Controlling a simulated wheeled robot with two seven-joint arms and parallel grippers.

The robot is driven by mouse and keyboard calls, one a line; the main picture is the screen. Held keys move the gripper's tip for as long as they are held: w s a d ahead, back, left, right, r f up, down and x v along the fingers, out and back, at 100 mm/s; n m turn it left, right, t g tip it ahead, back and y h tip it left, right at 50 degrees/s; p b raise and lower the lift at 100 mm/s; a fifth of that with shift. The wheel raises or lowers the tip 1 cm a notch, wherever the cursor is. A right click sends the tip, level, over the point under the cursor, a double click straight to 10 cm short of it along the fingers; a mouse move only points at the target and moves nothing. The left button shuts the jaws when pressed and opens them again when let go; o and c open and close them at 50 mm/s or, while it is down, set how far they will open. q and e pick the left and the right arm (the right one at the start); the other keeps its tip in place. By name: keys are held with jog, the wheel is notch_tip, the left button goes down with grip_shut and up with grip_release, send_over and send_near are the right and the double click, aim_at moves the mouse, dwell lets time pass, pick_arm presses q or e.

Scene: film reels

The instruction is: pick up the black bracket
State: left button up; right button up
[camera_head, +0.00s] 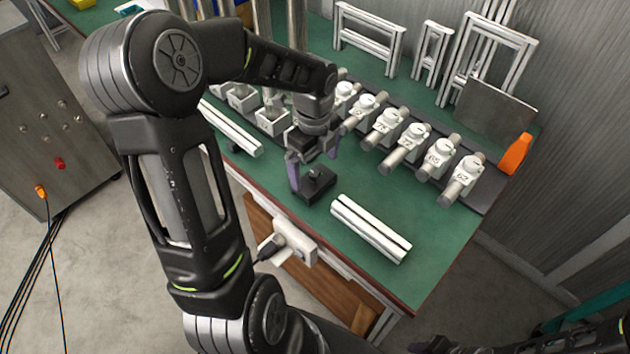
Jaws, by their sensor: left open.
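The black bracket (316,187) lies on the green tabletop near its front edge, a small dark block with a raised part. My left gripper (313,168) reaches down over it from above, its two purplish fingers spread. One finger is at the bracket's left side and the other is behind it to the right. I cannot tell whether either finger touches the bracket.
White profile bars lie right (370,229) and left (231,127) of the bracket on the green table (400,185). Several numbered white units (440,152) stand in a row behind. White frames (368,40), a grey panel (494,110) and an orange object (515,154) are farther back.

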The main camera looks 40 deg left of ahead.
aim_at(314, 172)
pick_arm(q)
notch_tip(314, 172, down, 5)
jog(key=shift+f, duration=0.1)
dwell(0.4)
jog(key=shift+c, duration=0.2)
jog(key=c, duration=1.4)
